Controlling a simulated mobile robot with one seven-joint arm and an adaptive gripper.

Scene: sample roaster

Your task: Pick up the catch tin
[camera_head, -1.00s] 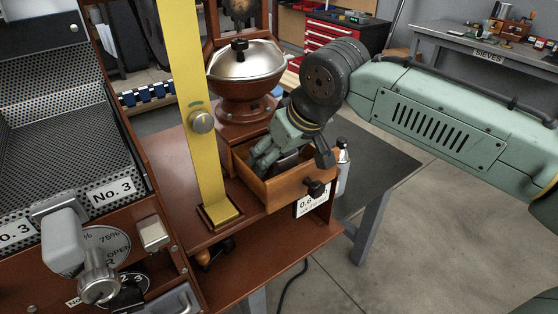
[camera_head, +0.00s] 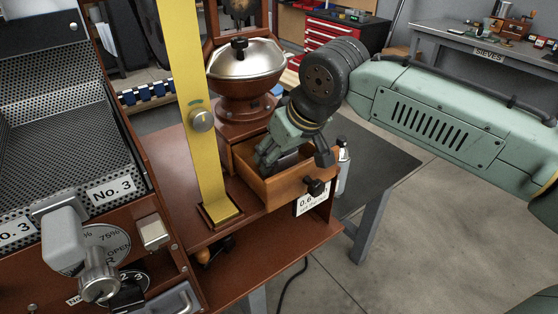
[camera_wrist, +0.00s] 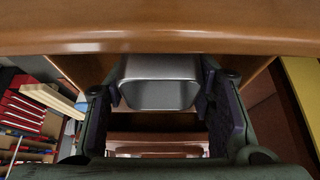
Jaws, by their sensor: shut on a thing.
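The catch tin is a small grey metal tin with a rounded rim. In the wrist view the catch tin (camera_wrist: 160,94) sits between my two fingers, one pad against each side. My gripper (camera_wrist: 161,84) is shut on it. In the head view my gripper (camera_head: 276,161) reaches down into an open wooden drawer (camera_head: 272,193). Only a dark grey part of the tin shows there, beside the fingers and inside the drawer. The drawer's front and my fingers hide the rest, so I cannot tell whether the tin touches the drawer floor.
The wooden grinder with a domed metal lid (camera_head: 247,62) stands directly behind the drawer. A yellow post (camera_head: 193,110) rises close on the left. A spray-like bottle (camera_head: 343,168) stands just right of the drawer. The dark table (camera_head: 385,165) is mostly clear on the right.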

